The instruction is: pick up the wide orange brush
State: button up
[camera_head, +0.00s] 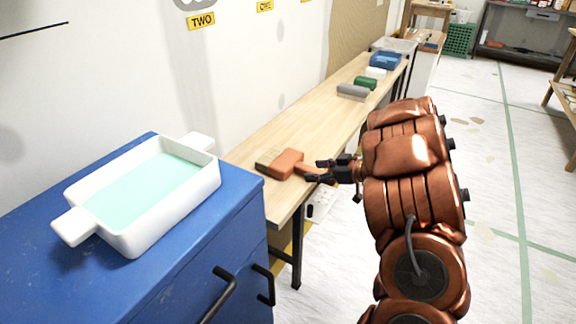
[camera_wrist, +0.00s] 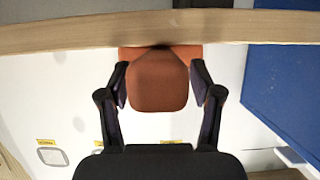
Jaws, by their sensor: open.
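The wide orange brush (camera_head: 285,162) lies on the long wooden bench, near its closer end. Its bristles point left and its handle points right, toward my gripper (camera_head: 316,171). In the wrist view the brush's orange handle (camera_wrist: 158,82) shows end-on between my two fingers. My gripper (camera_wrist: 160,88) is open, with one finger on each side of the handle. Small gaps seem to remain at the sides, but whether a finger touches it I cannot tell. The bristles are hidden in the wrist view.
The wooden bench (camera_head: 322,118) runs along the wall; its edge (camera_wrist: 60,36) crosses the wrist view. A blue cabinet (camera_head: 215,235) with a white paste tray (camera_head: 207,183) stands at left. Grey (camera_head: 353,92), green (camera_head: 365,83) and blue (camera_head: 385,61) items lie farther back. Floor at right is clear.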

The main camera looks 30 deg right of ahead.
jog(key=shift+w+a+f, duration=0.2)
jog(key=shift+w+a, duration=0.05)
jog(key=shift+w, duration=0.15)
jog(key=shift+c, duration=0.4)
grip_shut()
jog(key=shift+r, duration=0.1)
jog(key=shift+r, duration=0.5)
notch_tip(320, 180, up, 3)
jog(key=shift+f+p, duration=0.1)
jog(key=shift+p, duration=0.3)
jog(key=s+d+r, duration=0.1)
jog(key=s+d, duration=0.7)
jog(key=s, duration=0.5)
jog(key=shift+s+d+p, duration=0.2)
jog(key=shift+s+p, duration=0.1)
jog(key=shift+p, duration=0.15)
